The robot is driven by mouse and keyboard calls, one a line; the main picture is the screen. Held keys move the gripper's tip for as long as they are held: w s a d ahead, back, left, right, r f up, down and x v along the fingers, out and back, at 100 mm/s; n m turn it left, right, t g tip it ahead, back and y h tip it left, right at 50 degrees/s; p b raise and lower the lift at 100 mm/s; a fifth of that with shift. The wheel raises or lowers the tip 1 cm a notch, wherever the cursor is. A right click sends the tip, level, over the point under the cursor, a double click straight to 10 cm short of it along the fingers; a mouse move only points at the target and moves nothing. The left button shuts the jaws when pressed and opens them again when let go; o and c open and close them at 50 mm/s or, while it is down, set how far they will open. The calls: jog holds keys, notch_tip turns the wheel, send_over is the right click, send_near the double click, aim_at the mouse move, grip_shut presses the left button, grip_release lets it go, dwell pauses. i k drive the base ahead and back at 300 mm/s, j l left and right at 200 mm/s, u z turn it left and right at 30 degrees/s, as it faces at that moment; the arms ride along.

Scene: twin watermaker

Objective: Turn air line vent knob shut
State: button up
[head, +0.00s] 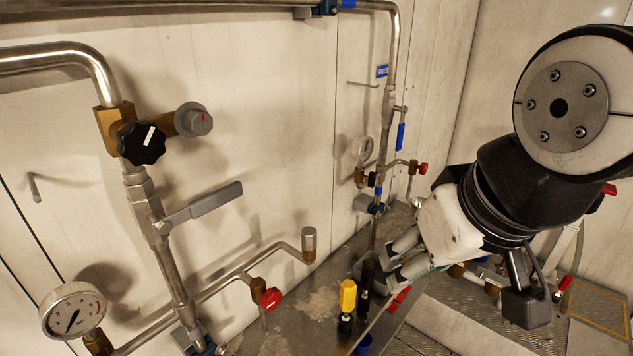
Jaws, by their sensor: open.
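A red knob (270,298) sits on a brass valve on the low branch pipe, which ends in a silver cylindrical fitting (309,240). A black knob (140,144) with a white mark is on the upper left brass valve. Another red knob (422,168) is on the farther pipe. No label readable here tells which is the air line vent knob. My gripper (378,263) is open, right of these left-hand knobs and pointing left. It is over the bench near a black upright handle (367,274); whether they touch is unclear.
A yellow-handled tool (347,297) stands on the bench. A grey lever (205,205), a grey knob (195,120) and a pressure gauge (73,311) stick out at the left. Another pipe with a gauge (362,150) rises behind my gripper. Open air lies between the left pipes and my gripper.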

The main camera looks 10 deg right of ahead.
aim_at(272, 298)
jog(key=k+j, duration=0.4)
jog(key=k, duration=0.15)
jog(key=k+j, duration=0.45)
jog(key=k, duration=0.05)
